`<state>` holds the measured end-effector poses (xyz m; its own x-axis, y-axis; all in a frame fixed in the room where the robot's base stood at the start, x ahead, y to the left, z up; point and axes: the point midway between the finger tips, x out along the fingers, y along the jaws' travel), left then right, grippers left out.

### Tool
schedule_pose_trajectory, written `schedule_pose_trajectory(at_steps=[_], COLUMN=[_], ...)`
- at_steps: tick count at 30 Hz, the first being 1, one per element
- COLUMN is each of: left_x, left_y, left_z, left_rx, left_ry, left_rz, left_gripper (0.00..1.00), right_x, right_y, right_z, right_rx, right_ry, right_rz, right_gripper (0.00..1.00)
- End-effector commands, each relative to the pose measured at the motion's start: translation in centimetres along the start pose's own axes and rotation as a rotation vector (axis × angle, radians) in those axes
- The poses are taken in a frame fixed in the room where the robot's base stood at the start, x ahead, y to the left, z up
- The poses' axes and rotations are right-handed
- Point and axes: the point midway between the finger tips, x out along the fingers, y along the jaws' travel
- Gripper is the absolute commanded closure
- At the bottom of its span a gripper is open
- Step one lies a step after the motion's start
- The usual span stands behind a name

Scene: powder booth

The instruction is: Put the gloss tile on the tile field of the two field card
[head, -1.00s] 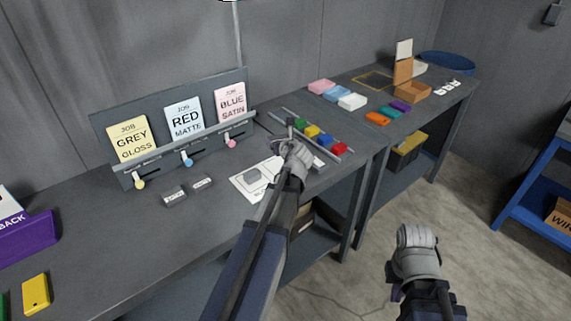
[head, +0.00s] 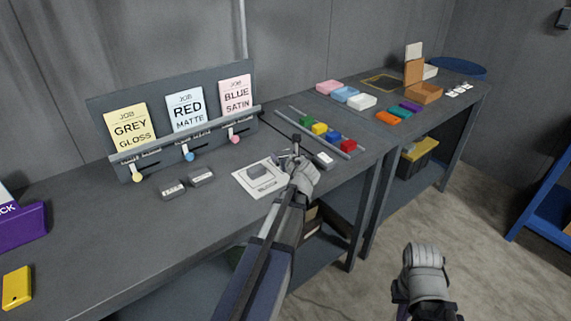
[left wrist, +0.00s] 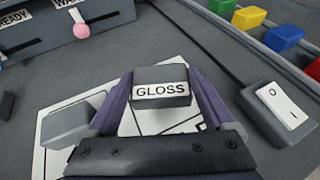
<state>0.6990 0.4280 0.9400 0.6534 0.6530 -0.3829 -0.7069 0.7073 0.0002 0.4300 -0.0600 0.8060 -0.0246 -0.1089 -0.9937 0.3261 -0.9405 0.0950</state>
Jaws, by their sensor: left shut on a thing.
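The gloss tile (left wrist: 160,87) is a dark grey block with a white GLOSS label. In the left wrist view it sits between the fingers of my left gripper (left wrist: 160,100), which is shut on it. The white two field card (left wrist: 48,125) lies below and behind it; the gripper hides part of the card. A plain grey block (left wrist: 70,124) rests on the card's left part, and it also shows in the head view (head: 259,170). In the head view my left gripper (head: 287,158) is over the card's right edge (head: 243,186). I cannot tell whether the tile touches the card. My right gripper (head: 425,275) hangs before the bench, its fingers unclear.
A rocker switch box (left wrist: 280,108) stands close right of the left gripper. Two labelled dark tiles (head: 202,177) lie left of the card. A rail with coloured blocks (head: 320,129) is behind. The job card rack (head: 185,150) stands at the back.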

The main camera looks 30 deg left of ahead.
Motion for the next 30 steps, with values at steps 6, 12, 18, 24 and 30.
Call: schedule_pose_trajectory(at_steps=[6,12,18,24,30], left_x=[0.2,0.4,0.3,0.3,-1.8], left_y=[0.0,0.0,0.0,0.0,0.1], left_z=[-0.5,-0.8,-0.8,-0.8,-0.4], left_rx=[0.0,0.0,0.0,0.0,0.0], left_ry=[0.0,0.0,0.0,0.0,0.001], left_rz=[0.0,0.0,0.0,0.0,-0.002], left_gripper=[0.7,0.7,0.0,0.0,0.0], right_x=[0.6,0.9,0.9,0.8,-0.3], right_y=[-0.1,-0.1,-0.1,-0.1,0.0], right_z=[0.0,-0.1,-0.1,-0.1,0.0], right_rx=[0.0,0.0,0.0,0.0,0.0], right_ry=[0.0,0.0,0.0,0.0,0.0], right_rz=[0.0,0.0,0.0,0.0,0.0], right_gripper=[1.0,1.0,1.0,1.0,1.0])
